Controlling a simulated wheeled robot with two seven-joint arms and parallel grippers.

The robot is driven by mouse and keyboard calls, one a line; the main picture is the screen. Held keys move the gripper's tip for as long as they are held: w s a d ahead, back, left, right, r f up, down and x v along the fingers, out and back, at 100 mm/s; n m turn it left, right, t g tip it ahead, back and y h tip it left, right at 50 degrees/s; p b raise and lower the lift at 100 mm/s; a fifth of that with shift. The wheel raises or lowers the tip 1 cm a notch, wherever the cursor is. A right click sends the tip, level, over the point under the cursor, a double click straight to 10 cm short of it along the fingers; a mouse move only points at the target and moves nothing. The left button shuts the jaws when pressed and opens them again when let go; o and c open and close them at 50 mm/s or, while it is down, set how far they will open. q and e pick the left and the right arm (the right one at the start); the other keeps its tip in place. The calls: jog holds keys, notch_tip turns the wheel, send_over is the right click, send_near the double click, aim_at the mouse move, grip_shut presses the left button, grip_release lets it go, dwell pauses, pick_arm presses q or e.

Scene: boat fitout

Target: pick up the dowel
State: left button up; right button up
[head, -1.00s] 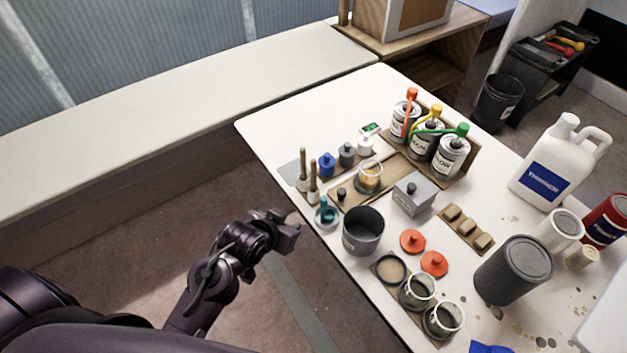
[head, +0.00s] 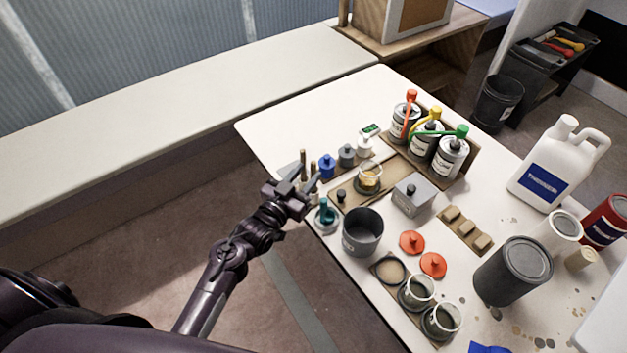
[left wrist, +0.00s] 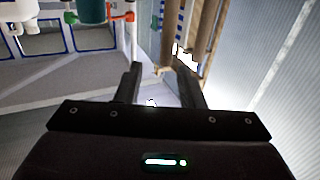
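Two thin brown wooden dowels stand upright at the left edge of the white table, one (head: 303,160) behind the other (head: 313,171). Their lower parts are largely hidden by my left gripper (head: 306,183). My left gripper is at the table's left edge, right by the dowels in the head view. In the left wrist view its two dark fingers (left wrist: 160,82) are apart, with nothing clearly held between them. A tall tan upright shape (left wrist: 207,40) shows beyond the right finger; I cannot tell whether it is a dowel. My right gripper is not in view.
A teal-topped item (head: 323,214) and a dark grey cup (head: 363,235) stand close to the gripper. The table's (head: 300,115) back left corner is clear.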

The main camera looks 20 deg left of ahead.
aim_at(312, 166)
pick_arm(q)
jog(key=x, duration=0.3)
jog(key=p+x, duration=0.1)
jog(key=x, duration=0.1)
jog(key=shift+w+a+f, duration=0.1)
jog(key=shift+a+f, duration=0.1)
jog(key=shift+a, duration=0.1)
jog(key=shift+c, duration=0.3)
grip_shut()
